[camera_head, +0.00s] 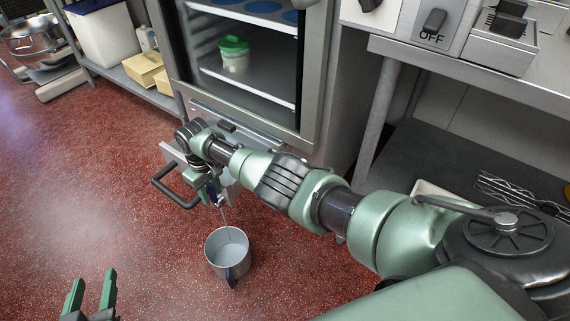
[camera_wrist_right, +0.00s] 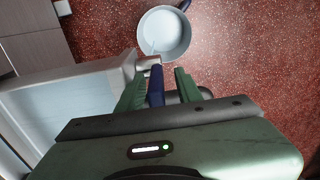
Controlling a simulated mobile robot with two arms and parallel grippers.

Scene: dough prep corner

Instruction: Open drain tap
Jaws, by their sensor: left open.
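The drain tap shows in the right wrist view as a metal spout (camera_wrist_right: 148,64) with a blue lever (camera_wrist_right: 156,86), at the edge of a pale basin (camera_wrist_right: 75,112). My right gripper (camera_wrist_right: 157,74) has its green fingers either side of the lever, with a gap visible on the right. In the head view my right gripper (camera_head: 213,188) and wrist hide most of the tap. A thin pale stream runs down into a grey jug (camera_head: 214,262) on the floor; the jug also shows in the right wrist view (camera_wrist_right: 184,40). My left gripper (camera_head: 93,281) is open and empty at the lower left.
An open cabinet (camera_head: 318,75) with shelves and a green-lidded tub (camera_head: 234,58) stands behind my right arm. A steel table (camera_head: 450,68) is at right. Boxes (camera_head: 143,69) sit on a low shelf at upper left. The red floor at left is clear.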

